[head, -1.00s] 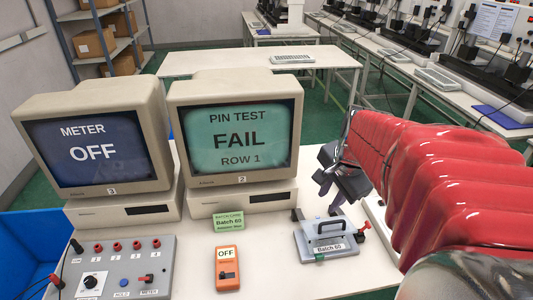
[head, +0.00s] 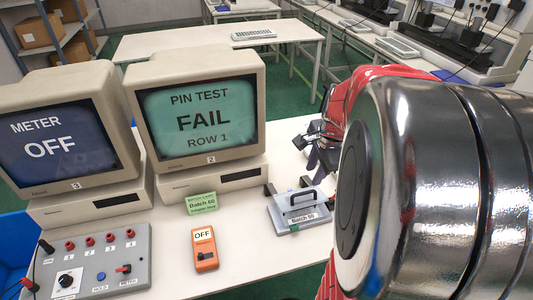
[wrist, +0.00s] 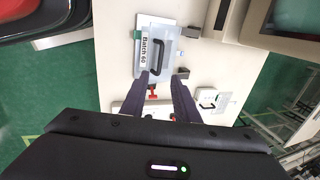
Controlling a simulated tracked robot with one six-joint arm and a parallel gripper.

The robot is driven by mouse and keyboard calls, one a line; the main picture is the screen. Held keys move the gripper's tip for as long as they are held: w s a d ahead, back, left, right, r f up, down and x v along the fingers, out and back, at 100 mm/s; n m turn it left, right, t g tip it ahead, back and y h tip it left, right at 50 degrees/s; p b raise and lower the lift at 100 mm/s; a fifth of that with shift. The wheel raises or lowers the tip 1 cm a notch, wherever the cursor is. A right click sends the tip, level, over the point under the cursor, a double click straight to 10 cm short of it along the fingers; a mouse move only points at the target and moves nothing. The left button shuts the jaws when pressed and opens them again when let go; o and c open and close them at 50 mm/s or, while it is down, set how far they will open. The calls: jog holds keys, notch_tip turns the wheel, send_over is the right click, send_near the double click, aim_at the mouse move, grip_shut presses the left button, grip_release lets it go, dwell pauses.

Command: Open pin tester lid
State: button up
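The pin tester (head: 283,217) is a grey box on the white table with a "Batch 60" label and a black handle (head: 290,194) on its lid. The lid looks shut. In the wrist view the tester (wrist: 143,22) lies just beyond my fingertips, with its handle (wrist: 155,55) near them. My gripper (wrist: 163,78) is open and empty, its two dark fingers apart. In the head view my gripper (head: 318,152) is beside and behind the tester, partly hidden by my arm. A red lever (wrist: 153,92) shows between the fingers. The monitor (head: 202,115) reads "PIN TEST FAIL ROW 1".
An orange meter (head: 206,258) marked "OFF" and a green batch card (head: 201,203) stand left of the tester. A grey control panel (head: 80,262) and a second monitor (head: 55,145) are further left. Bare table lies in front of the tester.

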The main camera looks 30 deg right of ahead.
send_over(305, 201)
notch_tip(305, 201, down, 11)
jog(key=shift+a+r, duration=0.1)
dwell(0.3)
jog(key=shift+c, duration=0.7)
grip_shut()
